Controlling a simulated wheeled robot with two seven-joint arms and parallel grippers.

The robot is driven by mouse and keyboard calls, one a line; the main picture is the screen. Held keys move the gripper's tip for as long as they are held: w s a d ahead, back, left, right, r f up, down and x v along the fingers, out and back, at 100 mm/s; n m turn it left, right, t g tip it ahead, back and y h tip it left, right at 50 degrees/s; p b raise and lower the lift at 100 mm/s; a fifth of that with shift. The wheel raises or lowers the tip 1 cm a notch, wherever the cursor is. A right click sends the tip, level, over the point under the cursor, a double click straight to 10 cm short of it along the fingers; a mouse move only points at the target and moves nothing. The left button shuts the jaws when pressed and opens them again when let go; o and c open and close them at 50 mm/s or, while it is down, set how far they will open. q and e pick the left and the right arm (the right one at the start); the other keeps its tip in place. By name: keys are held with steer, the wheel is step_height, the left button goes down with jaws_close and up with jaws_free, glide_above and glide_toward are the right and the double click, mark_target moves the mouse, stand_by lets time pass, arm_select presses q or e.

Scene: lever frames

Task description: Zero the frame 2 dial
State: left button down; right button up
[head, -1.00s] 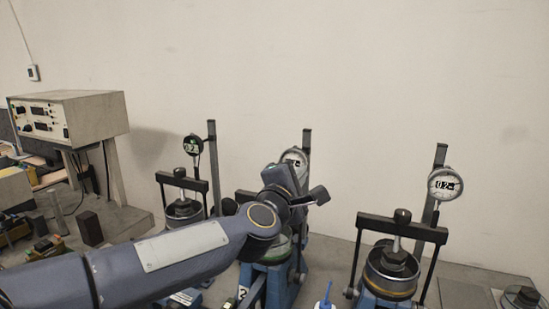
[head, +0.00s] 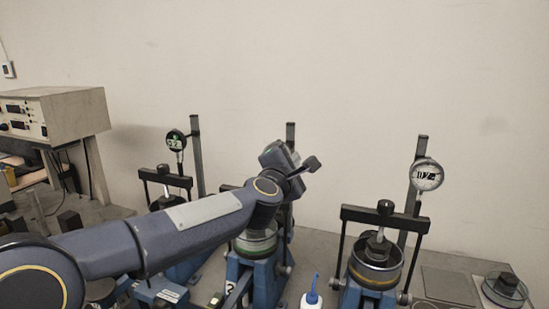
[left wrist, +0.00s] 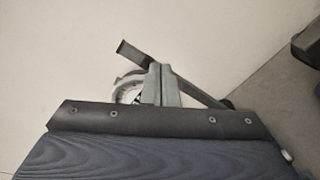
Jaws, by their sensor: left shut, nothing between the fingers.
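Frame 2 (head: 268,281) is the middle blue lever frame, with a "2" label low on its front and a post (head: 290,134) rising behind. Its dial is hidden by my left gripper (head: 290,160) in the head view. In the left wrist view a pale round dial rim (left wrist: 128,92) shows in part, beside the gripper's grey fingers (left wrist: 161,84); its reading cannot be made out. The left gripper is shut and empty, close in front of the dial; contact cannot be told. My right gripper is not in view.
A frame with a dark dial (head: 175,140) stands left, and one with a white dial (head: 427,175) stands right. A blue-tipped bottle (head: 311,298) stands between the middle and right frames. A control box (head: 55,112) is at far left, a glass dish (head: 504,290) at far right.

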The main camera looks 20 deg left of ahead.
arm_select(q)
steer(key=shift+a, duration=0.35)
stand_by(0.6)
steer(key=shift+a+r, duration=0.1)
steer(key=shift+r, duration=0.15)
steer(key=shift+a+r+p, duration=0.3)
steer(key=shift+r+p, duration=0.3)
steer(key=shift+r, duration=0.1)
steer(key=shift+a+r, duration=0.2)
steer(key=shift+r, duration=0.05)
steer(key=shift+a+r+p, duration=0.25)
steer(key=shift+p, duration=0.05)
steer(key=shift+a+r, duration=0.1)
steer(key=shift+a, duration=0.1)
stand_by(0.4)
